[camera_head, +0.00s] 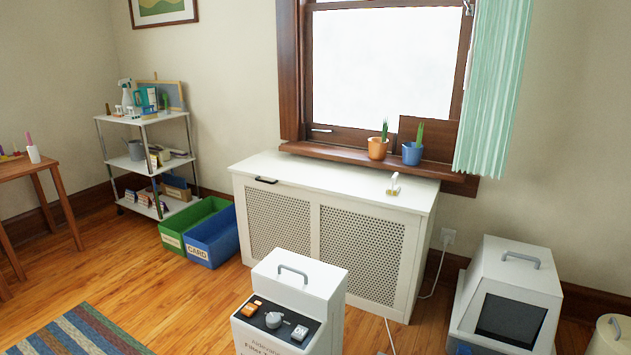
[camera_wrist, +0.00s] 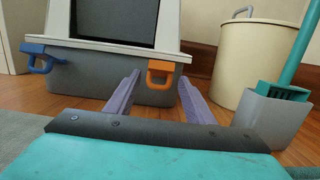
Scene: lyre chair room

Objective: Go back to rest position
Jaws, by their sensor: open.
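My gripper (camera_wrist: 159,77) shows in the wrist view, with its two purple-grey fingers spread apart and nothing between them. Beyond the fingers stands a white and grey box unit (camera_wrist: 186,47) with a dark front panel. An orange latch (camera_wrist: 160,66) on its grey base lines up behind the gap between the fingers. A blue latch (camera_wrist: 42,58) is on the base to the left. I cannot tell the exact distance from the fingertips to the unit. The gripper does not show in the head view.
In the wrist view, a cream bin (camera_wrist: 250,58) and a grey holder (camera_wrist: 272,118) with a teal-handled tool stand right. The head view shows the box unit (camera_head: 512,262), a white machine (camera_head: 315,285), a radiator cover (camera_head: 270,175), and open wooden floor (camera_head: 150,280) at left.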

